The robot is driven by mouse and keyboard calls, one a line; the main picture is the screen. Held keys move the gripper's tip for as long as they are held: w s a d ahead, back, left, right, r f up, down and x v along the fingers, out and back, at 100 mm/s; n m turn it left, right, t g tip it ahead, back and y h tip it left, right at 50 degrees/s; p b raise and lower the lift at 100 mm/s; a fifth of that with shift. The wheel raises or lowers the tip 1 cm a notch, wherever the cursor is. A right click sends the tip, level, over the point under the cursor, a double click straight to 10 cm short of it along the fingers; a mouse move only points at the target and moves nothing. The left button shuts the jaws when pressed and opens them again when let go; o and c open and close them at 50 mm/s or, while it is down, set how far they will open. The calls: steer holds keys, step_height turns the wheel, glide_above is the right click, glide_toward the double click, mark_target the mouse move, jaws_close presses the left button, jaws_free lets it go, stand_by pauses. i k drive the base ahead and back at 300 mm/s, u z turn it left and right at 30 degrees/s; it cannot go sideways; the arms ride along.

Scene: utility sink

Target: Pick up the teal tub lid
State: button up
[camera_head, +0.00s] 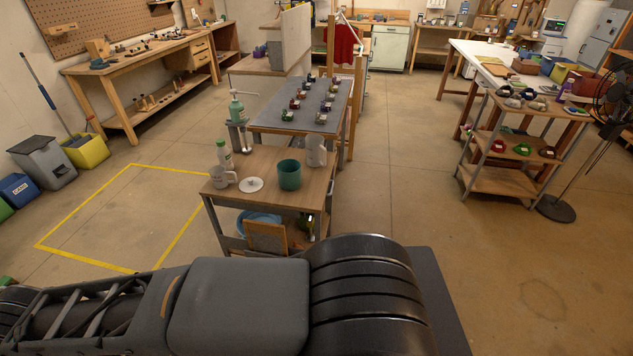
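A teal tub (289,178) stands upright on the wooden top of a small work table (275,155) in the middle of the view. Its round top is teal too; at this size I cannot tell whether that is a lid or the open mouth. A white disc (251,185) with a small grey raised part lies flat to the left of the tub. I see no separate teal lid. My own arm or body parts fill the bottom of the view, in front of the table. My gripper is not in view.
A white mug (221,177), a white-green bottle (224,154) and a grey-white pitcher (316,151) stand around the tub. A blue basin (258,218) sits on the lower shelf. Open floor lies right of the table.

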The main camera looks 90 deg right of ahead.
mark_target(248, 185)
steer(key=z, duration=1.9)
steer(key=i, duration=1)
steer(key=z, duration=0.05)
